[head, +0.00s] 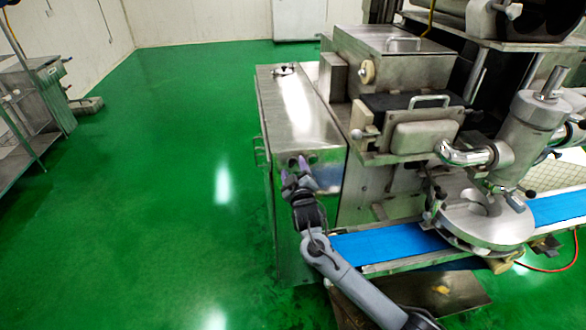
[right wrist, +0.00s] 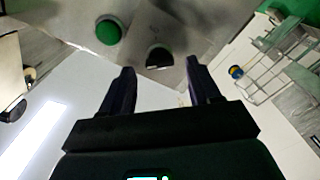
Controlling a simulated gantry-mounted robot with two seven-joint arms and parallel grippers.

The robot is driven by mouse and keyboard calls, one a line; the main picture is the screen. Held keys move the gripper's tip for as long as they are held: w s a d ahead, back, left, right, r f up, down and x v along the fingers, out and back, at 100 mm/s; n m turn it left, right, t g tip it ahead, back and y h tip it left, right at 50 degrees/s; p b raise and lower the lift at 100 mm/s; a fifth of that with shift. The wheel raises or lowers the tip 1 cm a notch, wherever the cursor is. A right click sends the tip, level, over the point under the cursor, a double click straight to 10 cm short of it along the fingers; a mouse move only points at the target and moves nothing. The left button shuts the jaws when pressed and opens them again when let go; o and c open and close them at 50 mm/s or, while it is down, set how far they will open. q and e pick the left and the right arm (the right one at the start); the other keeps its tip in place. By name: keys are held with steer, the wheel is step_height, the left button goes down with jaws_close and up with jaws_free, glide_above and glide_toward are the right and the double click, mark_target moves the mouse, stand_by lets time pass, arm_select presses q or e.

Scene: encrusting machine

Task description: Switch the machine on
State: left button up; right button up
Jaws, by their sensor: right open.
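The encrusting machine (head: 300,110) is a large steel unit on the right half of the head view. My right gripper (head: 297,171) is at the near end of its long cabinet. In the right wrist view my right gripper (right wrist: 159,72) is open, with nothing between its fingers. Beyond the fingertips is a grey metal face with a round green button (right wrist: 109,32) at upper left. A dark, partly shadowed round part (right wrist: 159,57) appears between the fingertips; I cannot tell whether it is touched. The button is not discernible in the head view. My left gripper is not in view.
A blue conveyor belt (head: 385,243) runs right of my right arm, under a round steel head (head: 487,220). A steel rack (head: 35,100) stands at far left. The green floor (head: 170,190) between rack and machine is mostly clear.

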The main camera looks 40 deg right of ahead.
steer(key=shift+x, duration=0.85)
steer(key=c, duration=1)
steer(key=shift+c, duration=0.2)
